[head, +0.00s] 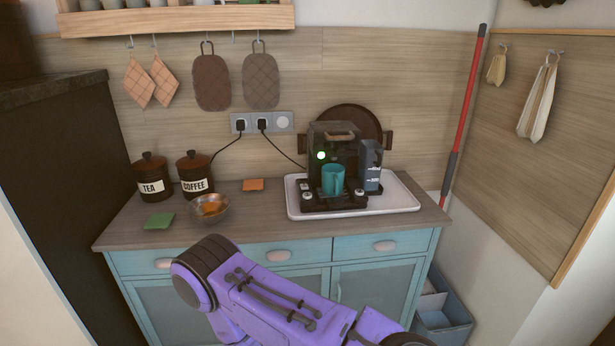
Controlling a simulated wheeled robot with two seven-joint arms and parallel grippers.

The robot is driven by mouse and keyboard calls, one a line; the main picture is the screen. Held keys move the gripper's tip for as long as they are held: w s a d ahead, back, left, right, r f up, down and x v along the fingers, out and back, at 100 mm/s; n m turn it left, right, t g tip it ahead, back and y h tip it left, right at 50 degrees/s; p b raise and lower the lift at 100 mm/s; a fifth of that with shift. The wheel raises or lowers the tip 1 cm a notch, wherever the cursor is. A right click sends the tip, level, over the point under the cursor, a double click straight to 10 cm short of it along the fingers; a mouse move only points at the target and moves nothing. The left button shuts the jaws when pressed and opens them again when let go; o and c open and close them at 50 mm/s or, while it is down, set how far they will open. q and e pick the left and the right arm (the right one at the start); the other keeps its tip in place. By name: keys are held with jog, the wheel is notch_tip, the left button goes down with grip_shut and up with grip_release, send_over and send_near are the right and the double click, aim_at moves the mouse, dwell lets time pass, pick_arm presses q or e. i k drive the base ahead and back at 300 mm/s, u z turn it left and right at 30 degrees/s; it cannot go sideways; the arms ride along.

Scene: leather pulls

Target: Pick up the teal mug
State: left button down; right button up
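The teal mug (333,181) stands upright in the black coffee machine (319,160), below its top part, toward the right of the counter. The machine stands on a white tray (401,203). No gripper of mine shows in the head view. Only a purple link of my arm shows, low in the middle, in front of the cabinet and well short of the mug.
A metal bowl (210,210), a coffee jar (195,178), a tea jar (151,180), a green cloth (159,221) and an orange cloth (253,185) are on the counter (262,221). The front middle of the counter is clear.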

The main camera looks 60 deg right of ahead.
aim_at(332, 175)
jog(key=z, duration=0.3)
jog(key=i, duration=0.85)
jog(key=z, duration=1.35)
jog(key=i, duration=0.7)
jog(key=z, duration=0.8)
